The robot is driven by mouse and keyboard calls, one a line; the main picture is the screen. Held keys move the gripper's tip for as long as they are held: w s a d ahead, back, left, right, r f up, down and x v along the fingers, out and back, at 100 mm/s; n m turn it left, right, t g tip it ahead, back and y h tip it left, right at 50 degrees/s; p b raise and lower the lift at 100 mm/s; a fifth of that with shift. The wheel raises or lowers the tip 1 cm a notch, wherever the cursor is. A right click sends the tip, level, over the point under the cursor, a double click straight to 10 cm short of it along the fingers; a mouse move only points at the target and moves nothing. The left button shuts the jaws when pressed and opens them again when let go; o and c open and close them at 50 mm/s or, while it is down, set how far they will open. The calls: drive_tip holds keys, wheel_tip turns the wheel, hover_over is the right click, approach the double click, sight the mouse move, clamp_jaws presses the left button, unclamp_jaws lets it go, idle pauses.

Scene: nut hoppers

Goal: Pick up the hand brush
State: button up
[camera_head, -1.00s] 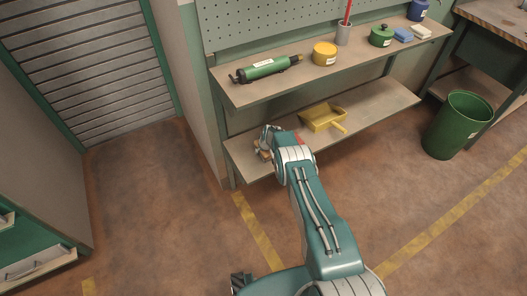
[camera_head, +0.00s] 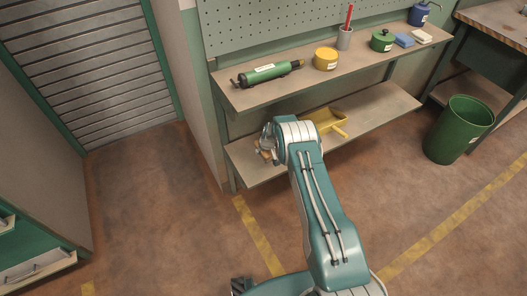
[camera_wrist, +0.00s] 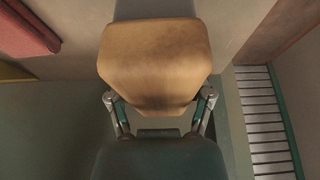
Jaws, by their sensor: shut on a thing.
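The hand brush (camera_wrist: 155,62) shows in the wrist view as a pale wooden piece between my two fingers, filling the upper middle. In the head view only a small tan part of the brush (camera_head: 262,154) shows beside my gripper (camera_head: 268,141), at the left end of the lower shelf. My gripper is shut on the brush. The fingers (camera_wrist: 161,106) sit on either side of its wood. The bristles are hidden, and I cannot tell whether the brush touches the shelf.
A yellow dustpan (camera_head: 328,121) lies on the lower shelf (camera_head: 378,108), partly behind my arm. The upper shelf (camera_head: 300,82) above holds a green cylinder tool (camera_head: 268,73), a yellow tin (camera_head: 326,59) and other items. A red thing (camera_wrist: 27,28) shows in the wrist view. A green bin (camera_head: 458,130) stands right.

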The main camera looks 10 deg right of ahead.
drive_tip(key=s+r, duration=0.1)
drive_tip(key=r, duration=0.1)
drive_tip(key=s+r, duration=0.2)
drive_tip(key=shift+a, duration=0.4)
drive_tip(key=s+a+r, duration=0.2)
drive_tip(key=s+r, duration=0.1)
drive_tip(key=s, duration=0.5)
drive_tip(key=shift+s+r, duration=0.25)
drive_tip(key=shift+r, duration=0.1)
drive_tip(key=shift+a, duration=0.1)
